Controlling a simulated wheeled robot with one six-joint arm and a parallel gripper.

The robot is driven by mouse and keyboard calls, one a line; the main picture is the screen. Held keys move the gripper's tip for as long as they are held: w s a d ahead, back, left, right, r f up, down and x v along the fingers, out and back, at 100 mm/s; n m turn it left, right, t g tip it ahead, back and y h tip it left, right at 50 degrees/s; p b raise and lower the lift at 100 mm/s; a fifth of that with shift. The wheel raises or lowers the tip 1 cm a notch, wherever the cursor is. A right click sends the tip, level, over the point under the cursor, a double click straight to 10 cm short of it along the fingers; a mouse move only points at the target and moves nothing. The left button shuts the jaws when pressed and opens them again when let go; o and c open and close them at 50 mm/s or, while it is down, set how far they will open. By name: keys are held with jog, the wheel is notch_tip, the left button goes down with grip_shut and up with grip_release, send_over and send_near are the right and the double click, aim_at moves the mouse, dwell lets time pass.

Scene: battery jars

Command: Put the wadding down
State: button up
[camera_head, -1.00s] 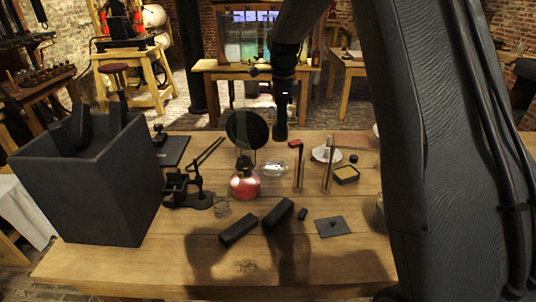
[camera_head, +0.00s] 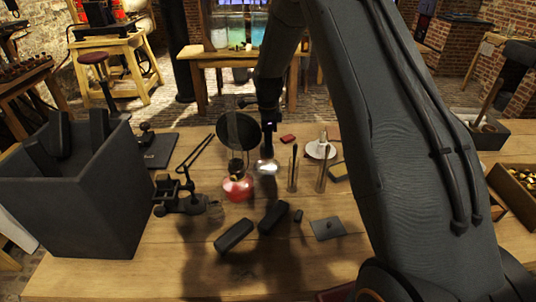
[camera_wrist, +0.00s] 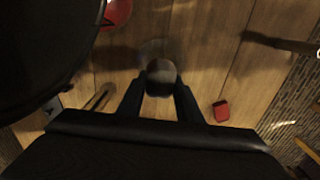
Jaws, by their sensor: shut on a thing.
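In the head view my gripper (camera_head: 268,148) points down over the back middle of the wooden table (camera_head: 190,262). A whitish patch shows just below it there; I cannot tell how much of that is wadding and how much is glass. A faint round shape lies behind the wadding in the wrist view. I cannot tell whether the wadding touches the table.
A red-filled flask (camera_head: 238,188) stands close left, with a dark disc (camera_head: 242,130) behind it. Two upright rods (camera_head: 293,170) and a white dish (camera_head: 320,149) stand to the right. A small red block (camera_head: 288,138) lies near. Dark blocks (camera_head: 234,235) lie in front.

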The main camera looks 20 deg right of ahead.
jog(key=shift+f+p, duration=0.75)
jog(key=shift+f, duration=1.9)
jog(key=shift+f, duration=0.2)
jog(key=o, duration=0.9)
jog(key=shift+o, duration=0.2)
